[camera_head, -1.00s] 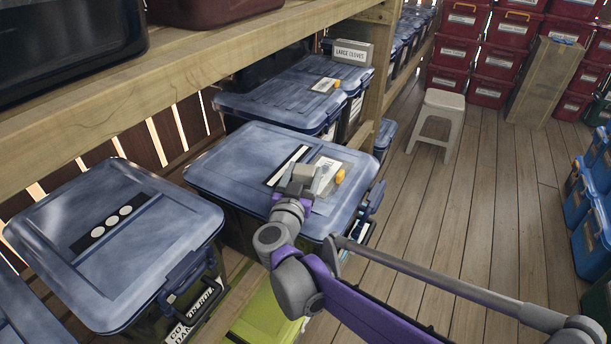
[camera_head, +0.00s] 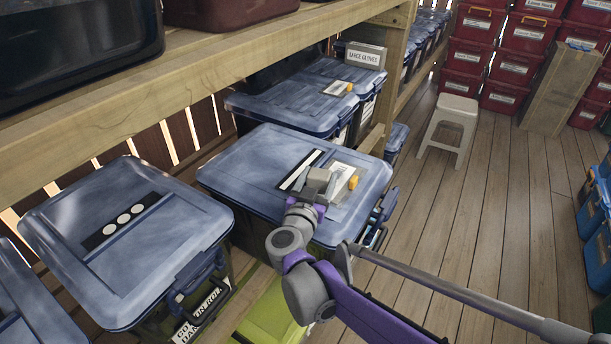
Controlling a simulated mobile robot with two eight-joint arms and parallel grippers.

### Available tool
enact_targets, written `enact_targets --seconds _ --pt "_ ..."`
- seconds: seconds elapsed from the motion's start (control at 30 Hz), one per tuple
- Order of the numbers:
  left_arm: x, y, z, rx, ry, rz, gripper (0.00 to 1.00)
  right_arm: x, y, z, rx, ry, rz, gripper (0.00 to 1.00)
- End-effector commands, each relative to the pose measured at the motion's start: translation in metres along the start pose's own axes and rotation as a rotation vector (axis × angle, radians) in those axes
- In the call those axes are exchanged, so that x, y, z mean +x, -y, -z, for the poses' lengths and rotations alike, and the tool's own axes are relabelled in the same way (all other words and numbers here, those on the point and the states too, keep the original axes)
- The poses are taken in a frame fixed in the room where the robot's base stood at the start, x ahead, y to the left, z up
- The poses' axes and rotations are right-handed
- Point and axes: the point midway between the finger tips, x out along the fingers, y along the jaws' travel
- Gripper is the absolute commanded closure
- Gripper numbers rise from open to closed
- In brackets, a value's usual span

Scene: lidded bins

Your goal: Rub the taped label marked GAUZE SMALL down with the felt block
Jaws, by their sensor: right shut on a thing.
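My right gripper (camera_head: 318,186) is over the blue lid (camera_head: 253,165) of the middle bin, shut on a small grey block, taken to be the felt block (camera_head: 319,176). The block and the gripper's grey parts are hard to tell apart. A white label (camera_head: 341,176) lies on the lid just right of the gripper, partly hidden by it. Its print is too small to read. An orange piece (camera_head: 353,182) sits at the label's right side. I cannot tell whether the block touches the label. My left gripper is out of view.
A dark strip with white bars (camera_head: 301,170) is left of the gripper. Neighbouring lidded bins stand at left (camera_head: 165,250) and behind (camera_head: 300,103). A wooden shelf beam (camera_head: 180,65) runs above. A stool (camera_head: 450,125) stands on the open floor at right.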

Motion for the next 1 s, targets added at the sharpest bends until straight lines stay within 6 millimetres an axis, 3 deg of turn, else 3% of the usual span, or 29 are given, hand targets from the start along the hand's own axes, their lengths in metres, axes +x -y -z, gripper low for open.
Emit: enact_targets --seconds 0.03,1.0 --pt "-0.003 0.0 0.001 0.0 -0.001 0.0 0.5 0.048 -0.083 0.028 -0.081 -0.061 -0.162 1.0" --pt "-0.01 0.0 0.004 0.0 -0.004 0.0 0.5 -0.01 -0.067 0.028 -0.082 -0.062 -0.163 1.0"
